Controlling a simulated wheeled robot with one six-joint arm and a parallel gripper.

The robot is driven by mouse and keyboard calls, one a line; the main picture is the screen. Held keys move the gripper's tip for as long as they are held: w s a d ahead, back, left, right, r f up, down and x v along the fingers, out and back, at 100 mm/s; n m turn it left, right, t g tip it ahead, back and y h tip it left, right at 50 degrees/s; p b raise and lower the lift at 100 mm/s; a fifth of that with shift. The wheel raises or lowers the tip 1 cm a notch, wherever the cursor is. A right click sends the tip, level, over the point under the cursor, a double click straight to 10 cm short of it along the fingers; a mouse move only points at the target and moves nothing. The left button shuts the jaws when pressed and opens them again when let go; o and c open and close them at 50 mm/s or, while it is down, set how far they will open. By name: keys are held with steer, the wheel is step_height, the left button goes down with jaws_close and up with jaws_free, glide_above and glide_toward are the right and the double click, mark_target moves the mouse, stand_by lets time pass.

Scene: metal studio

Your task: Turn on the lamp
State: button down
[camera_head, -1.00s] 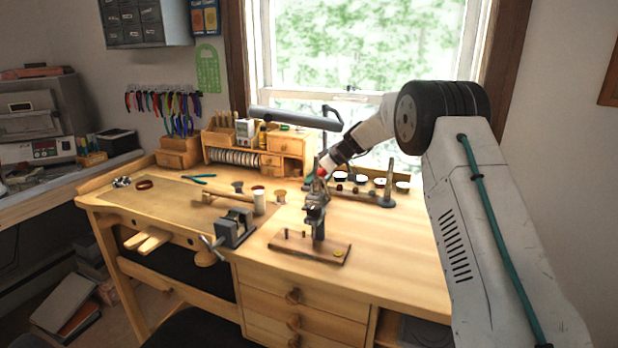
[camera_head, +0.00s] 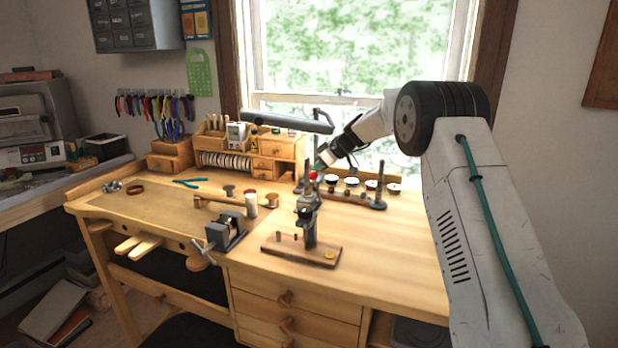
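The lamp (camera_head: 287,123) has a long dark grey bar-shaped head above the back of the wooden bench, in front of the window. No light from it can be made out against the bright window. Its upright post is partly hidden behind my arm and the bench tools. My gripper (camera_head: 315,172) reaches from the right to the back middle of the bench, below the right end of the lamp head. A small red knob-like thing (camera_head: 313,176) shows at its tip. The fingers are too small and covered to tell their opening or any contact.
The wooden bench (camera_head: 390,260) has free room at its front right. A small stand on a wooden base (camera_head: 270,249) and a grey vise (camera_head: 226,230) stand in front of my gripper. Small round dishes (camera_head: 352,182), a post (camera_head: 379,190) and a wooden organizer (camera_head: 283,147) are near it.

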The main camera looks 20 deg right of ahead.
steer(key=v, duration=0.6)
steer(key=shift+s+a, duration=0.2)
steer(key=shift+s, duration=0.2)
steer(key=s+f+m, duration=0.1)
steer(key=s+f+m+g, duration=0.1)
steer(key=f+m, duration=0.1)
steer(key=shift+s+d+f, duration=0.1)
steer(key=shift+s+f, duration=0.05)
steer(key=s, duration=0.2)
steer(key=s+f+m+g, duration=0.1)
steer(key=s, duration=0.1)
steer(key=s+m+h, duration=0.1)
steer(key=s, duration=0.1)
steer(key=shift+f+g, duration=0.15)
steer(key=shift+g, duration=0.15)
steer(key=s+a+r+m+h, duration=0.1)
steer(key=s+r+h, duration=0.1)
steer(key=s, duration=1.5)
steer(key=s+a+r+m+h, duration=0.2)
steer(key=s, duration=1.5)
steer(key=s+a+r+m+g+h, duration=0.1)
steer(key=s+a+r+m+h, duration=0.1)
steer(key=s, duration=1.5)
steer(key=shift+s+a+r+h, duration=0.2)
steer(key=shift+s+r+h, duration=0.1)
steer(key=shift+r, duration=0.05)
